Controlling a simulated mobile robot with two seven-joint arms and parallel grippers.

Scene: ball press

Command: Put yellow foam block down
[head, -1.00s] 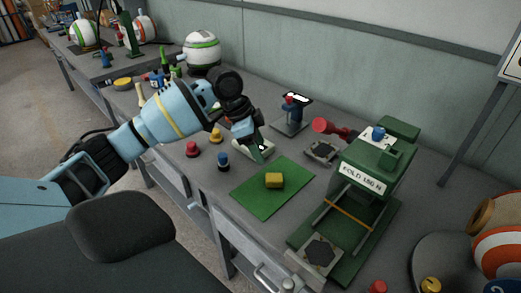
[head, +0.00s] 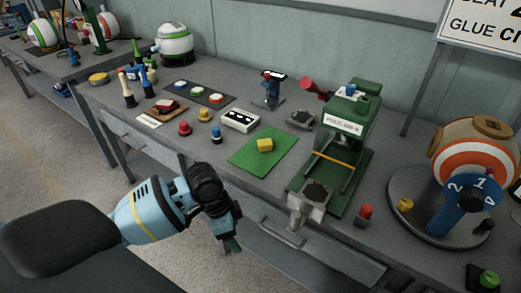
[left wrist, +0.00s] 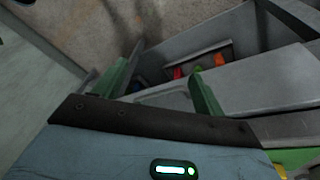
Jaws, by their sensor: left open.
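The yellow foam block (head: 265,145) lies on the green mat (head: 247,159) on the workbench. My left gripper (head: 232,245) is in front of the bench, lower than and apart from the block. In the left wrist view its two green fingers (left wrist: 160,88) stand wide apart with nothing between them. My right gripper shows in neither view.
The green press (head: 345,130) stands right of the mat. A white block with dark holes (head: 240,120), a red peg (head: 185,128) and a blue peg (head: 216,135) stand left of it. A round turntable (head: 408,220) is at the right.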

